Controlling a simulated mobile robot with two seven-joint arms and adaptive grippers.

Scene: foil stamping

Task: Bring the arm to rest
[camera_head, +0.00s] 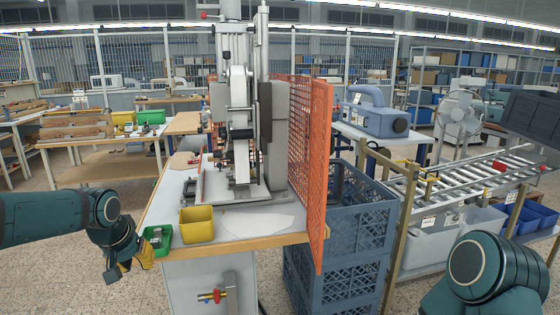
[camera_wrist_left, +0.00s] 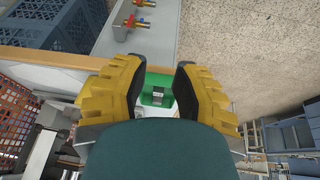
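My left gripper (camera_head: 130,264) is at the left front of the press table in the head view, beside its edge and close to a small green bin (camera_head: 157,243). In the left wrist view my left gripper (camera_wrist_left: 159,66) has its two yellow fingers spread apart, with nothing held between them. The green bin (camera_wrist_left: 157,80) shows beyond the gap between the fingers, with a small grey item in it. My right arm shows only as a teal section at the lower right of the head view. Its gripper is out of view.
A yellow bin (camera_head: 197,232) stands right of the green bin, in front of the stamping press (camera_head: 240,120). An orange mesh guard (camera_head: 308,150) edges the table's right side. Blue crates (camera_head: 345,225) and a roller conveyor (camera_head: 470,170) stand further right. Floor left of the table is clear.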

